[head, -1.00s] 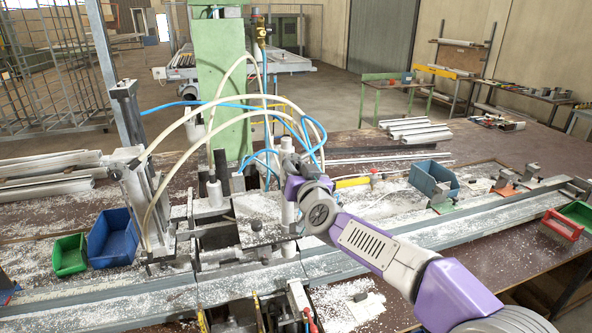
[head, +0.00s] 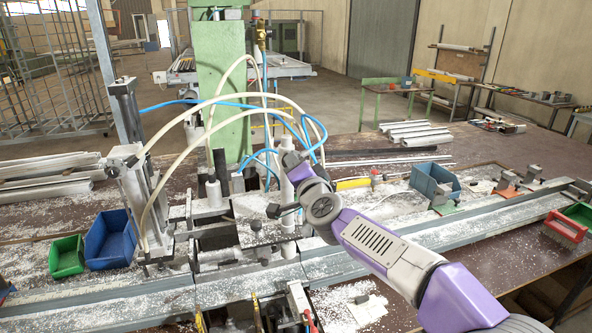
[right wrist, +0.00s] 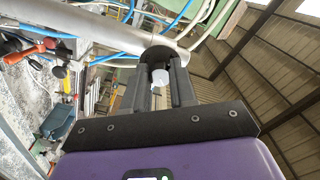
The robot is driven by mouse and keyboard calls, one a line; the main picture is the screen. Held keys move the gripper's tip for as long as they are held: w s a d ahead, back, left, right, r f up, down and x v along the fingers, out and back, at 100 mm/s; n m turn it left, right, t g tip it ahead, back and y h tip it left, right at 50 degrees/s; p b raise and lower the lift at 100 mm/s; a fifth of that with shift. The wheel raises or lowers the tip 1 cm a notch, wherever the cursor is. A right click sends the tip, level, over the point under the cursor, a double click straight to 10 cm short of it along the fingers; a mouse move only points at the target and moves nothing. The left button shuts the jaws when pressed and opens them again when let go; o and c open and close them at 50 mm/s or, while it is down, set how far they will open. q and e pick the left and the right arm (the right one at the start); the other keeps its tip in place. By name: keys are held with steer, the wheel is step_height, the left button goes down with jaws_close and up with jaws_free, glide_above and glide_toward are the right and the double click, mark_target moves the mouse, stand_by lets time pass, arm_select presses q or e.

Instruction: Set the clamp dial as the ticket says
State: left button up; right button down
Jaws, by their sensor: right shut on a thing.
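The clamp bench (head: 150,296) is a long metal profile rail strewn with pale chips. My right arm reaches in from the right, with its wrist bent beside the pale upright cylinders in the middle. My right gripper (head: 278,211) shows as dark fingers above the dusty plate (head: 258,231). I cannot tell whether this piece is the clamp dial. No dial marks or readable ticket show. My left gripper is not in view.
Blue and cream hoses (head: 225,101) arch close to my right wrist. A green column (head: 222,60) stands behind. Blue (head: 108,243) and green (head: 67,256) bins stand at left, another blue bin (head: 434,178) at right. The brown table at back right has free room.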

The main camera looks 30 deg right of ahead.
steer(key=shift+m, duration=1.2)
steer(key=c, duration=0.9)
jaws_free()
steer(key=v, duration=0.7)
steer(key=shift+s, duration=0.3)
